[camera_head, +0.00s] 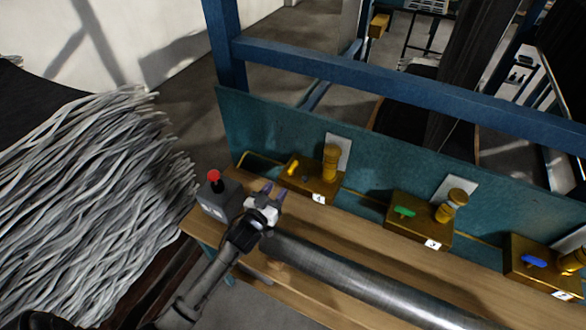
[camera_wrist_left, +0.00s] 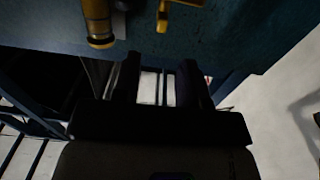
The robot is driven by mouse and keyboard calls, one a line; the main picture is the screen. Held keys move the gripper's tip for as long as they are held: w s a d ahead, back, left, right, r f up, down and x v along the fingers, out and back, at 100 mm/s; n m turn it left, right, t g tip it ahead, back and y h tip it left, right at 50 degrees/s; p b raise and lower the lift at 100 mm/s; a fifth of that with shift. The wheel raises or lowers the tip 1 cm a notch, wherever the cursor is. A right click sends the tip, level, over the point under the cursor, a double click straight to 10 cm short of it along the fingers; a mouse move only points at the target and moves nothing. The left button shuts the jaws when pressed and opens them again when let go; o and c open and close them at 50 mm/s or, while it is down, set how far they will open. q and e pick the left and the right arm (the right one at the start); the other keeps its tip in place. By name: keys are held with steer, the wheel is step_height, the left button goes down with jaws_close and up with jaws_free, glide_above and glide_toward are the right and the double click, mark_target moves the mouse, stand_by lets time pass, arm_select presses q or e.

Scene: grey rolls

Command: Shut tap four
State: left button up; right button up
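Tap four is the leftmost brass tap block (camera_head: 318,180) on the bench, with a small tag that seems to read 4 (camera_head: 319,199). It has a yellow handle (camera_head: 292,167) and an upright brass cylinder (camera_head: 330,162). My left gripper (camera_head: 273,192) is in front of and to the left of this block, apart from the handle. In the left wrist view its two dark fingers (camera_wrist_left: 160,75) stand apart with nothing held between them. The yellow handle (camera_wrist_left: 177,15) and a brass cylinder (camera_wrist_left: 97,22) show beyond the fingertips. My right gripper is not in view.
A green-handled tap (camera_head: 420,217) and a blue-handled tap (camera_head: 540,264) stand farther right on the wooden bench (camera_head: 365,235). A red-topped control box (camera_head: 216,199) is close left of my gripper. A metal roll (camera_head: 370,285) lies in front. A teal panel (camera_head: 270,127) rises behind.

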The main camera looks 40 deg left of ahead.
mark_target(288, 172)
arm_select(q)
steer(key=w, duration=0.3)
steer(key=w+a, duration=0.1)
steer(key=w, duration=0.3)
steer(key=w+a, duration=0.1)
steer(key=w, duration=0.3)
steer(key=shift+a, duration=0.1)
steer(key=shift+c, duration=0.2)
jaws_close()
